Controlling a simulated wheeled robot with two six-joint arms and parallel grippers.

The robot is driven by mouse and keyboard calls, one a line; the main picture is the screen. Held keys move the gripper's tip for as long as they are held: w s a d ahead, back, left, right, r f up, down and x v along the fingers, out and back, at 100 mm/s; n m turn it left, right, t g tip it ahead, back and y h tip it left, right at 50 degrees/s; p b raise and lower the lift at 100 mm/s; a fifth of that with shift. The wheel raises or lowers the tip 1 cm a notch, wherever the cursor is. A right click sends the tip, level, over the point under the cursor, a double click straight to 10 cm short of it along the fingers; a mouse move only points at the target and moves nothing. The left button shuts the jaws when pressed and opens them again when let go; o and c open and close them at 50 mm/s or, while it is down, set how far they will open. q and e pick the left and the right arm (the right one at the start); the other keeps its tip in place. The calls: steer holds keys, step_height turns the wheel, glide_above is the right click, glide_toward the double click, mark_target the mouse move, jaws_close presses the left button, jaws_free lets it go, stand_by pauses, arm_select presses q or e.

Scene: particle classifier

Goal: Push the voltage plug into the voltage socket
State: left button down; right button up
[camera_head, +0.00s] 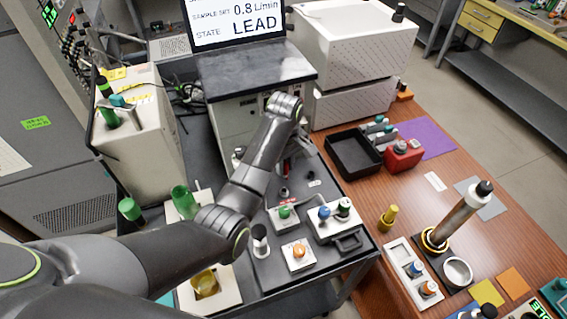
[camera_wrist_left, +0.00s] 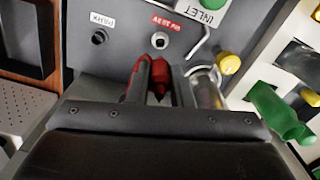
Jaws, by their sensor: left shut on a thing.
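A round socket (camera_wrist_left: 160,41) under a red label (camera_wrist_left: 167,22) lies just beyond the plug. The plug looks apart from the socket, though the exact gap is hard to tell. A second socket (camera_wrist_left: 98,37) with a white label sits to its left. My right gripper is not in view.
A black tray (camera_head: 336,166) and a red block (camera_head: 403,156) stand on the wooden table. Several small knobbed blocks lie on the grey shelf (camera_head: 327,258).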

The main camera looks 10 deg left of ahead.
mark_target(285, 176)
arm_select(q)
steer(key=shift+a+r+p, duration=0.1)
steer(key=shift+r+p, duration=0.1)
steer(key=shift+p, duration=0.15)
steer(key=shift+f, duration=0.35)
step_height(285, 176, down, 4)
steer(key=shift+r+b, duration=0.15)
steer(key=shift+b, duration=0.75)
steer(key=shift+f, duration=0.55)
steer(key=shift+f+b, duration=0.3)
steer(key=shift+b, duration=0.05)
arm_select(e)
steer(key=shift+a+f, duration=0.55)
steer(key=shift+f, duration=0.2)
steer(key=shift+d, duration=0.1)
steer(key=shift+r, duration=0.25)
